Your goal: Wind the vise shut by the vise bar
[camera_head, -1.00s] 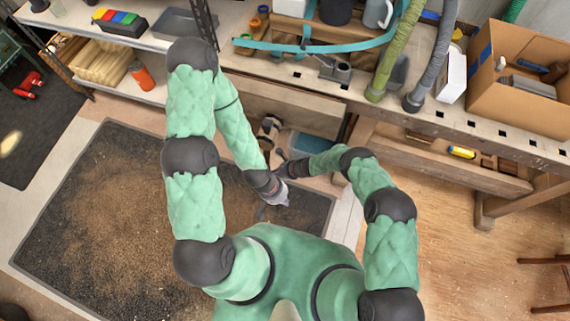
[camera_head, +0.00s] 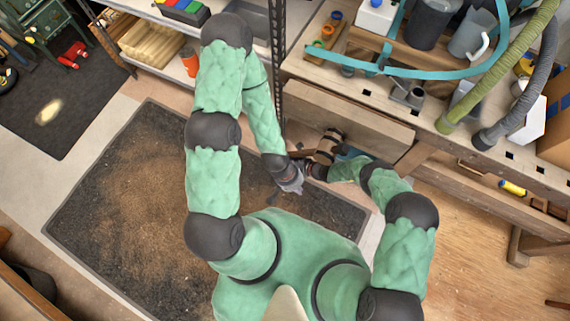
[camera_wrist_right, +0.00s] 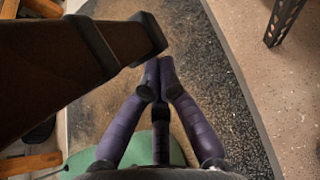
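A brown wooden piece with dark bands (camera_head: 328,146), which looks like the vise bar, sticks out from the front of the workbench in the head view. In the right wrist view the banded brown bar (camera_wrist_right: 70,65) looms large at upper left, its black-collared end close to the fingertips. My right gripper (camera_wrist_right: 160,68) has its purple fingers drawn together, with nothing seen between them, beside the bar and apart from it. My left gripper (camera_head: 293,185) hangs over the dark mat, close to the right wrist; its fingers are too small to read. The vise jaws cannot be made out clearly.
The workbench (camera_head: 345,85) carries a teal strap, jugs, hoses and a small grey metal fitting (camera_head: 408,95). A black perforated post (camera_head: 278,60) stands left of it. A yellow-capped item (camera_head: 512,187) lies on the lower shelf.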

